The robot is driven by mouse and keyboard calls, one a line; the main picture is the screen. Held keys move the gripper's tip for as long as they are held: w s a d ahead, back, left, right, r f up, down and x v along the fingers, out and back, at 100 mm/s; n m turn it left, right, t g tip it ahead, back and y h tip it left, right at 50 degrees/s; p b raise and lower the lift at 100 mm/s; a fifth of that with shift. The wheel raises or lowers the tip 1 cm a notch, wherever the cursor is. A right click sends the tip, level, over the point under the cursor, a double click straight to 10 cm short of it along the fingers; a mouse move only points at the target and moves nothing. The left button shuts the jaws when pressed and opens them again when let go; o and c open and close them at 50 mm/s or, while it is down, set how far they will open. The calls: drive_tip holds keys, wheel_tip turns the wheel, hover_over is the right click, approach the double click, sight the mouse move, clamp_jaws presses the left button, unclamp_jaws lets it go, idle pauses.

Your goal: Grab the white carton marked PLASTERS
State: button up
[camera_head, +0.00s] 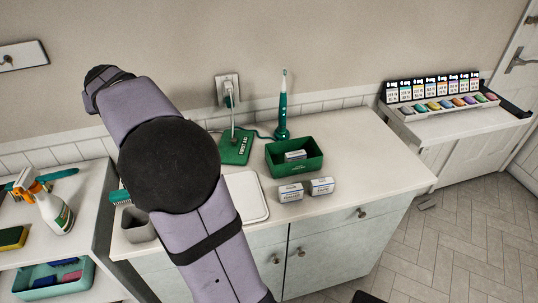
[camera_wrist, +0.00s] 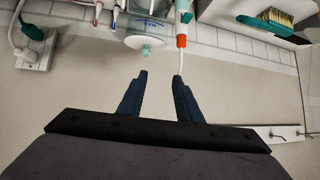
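Three small white cartons with blue print are in the head view. One carton (camera_head: 295,156) lies inside the green open box (camera_head: 282,170). The other two stand on the counter in front of the box: a left carton (camera_head: 290,193) and a right carton (camera_head: 321,186). Their print is too small to read, so I cannot tell which is marked PLASTERS. My gripper (camera_wrist: 160,75) shows in the wrist view with its two dark fingers apart and nothing between them. In the head view my arm hides the fingers. The wrist view shows no carton.
A green FIRST AID item (camera_head: 236,147) and an electric toothbrush (camera_head: 282,108) stand behind the cartons. A white tray (camera_head: 247,197) lies left of them. A spray bottle (camera_head: 52,207) stands on the left unit. The counter (camera_head: 385,177) is clear to the right.

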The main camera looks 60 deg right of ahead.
drive_tip(key=s+d+r+m+h+p, duration=0.1)
drive_tip(key=s+d+r+m+h, duration=0.15)
drive_tip(key=d+r, duration=0.6)
drive_tip(key=s+d+r+m+h, duration=0.1)
drive_tip(key=d+r+m+h, duration=0.15)
drive_tip(key=d+r, duration=0.65)
drive_tip(key=n+g+y+b, duration=0.2)
drive_tip(key=n+g+b, duration=0.1)
drive_tip(key=n+g, duration=1.6)
approach(293, 154)
drive_tip(key=s+d+n+t, duration=0.1)
drive_tip(key=s+d+f, duration=0.1)
drive_tip(key=shift+s+d+n+t, duration=0.1)
drive_tip(key=shift+s+n+t, duration=0.2)
drive_tip(key=shift+n+t, duration=0.1)
drive_tip(key=shift+s+n, duration=0.3)
drive_tip(key=shift+s, duration=0.05)
drive_tip(key=shift+p+x, duration=1.25)
drive_tip(key=shift+x, duration=2.4)
drive_tip(key=shift+c, duration=0.4)
clamp_jaws()
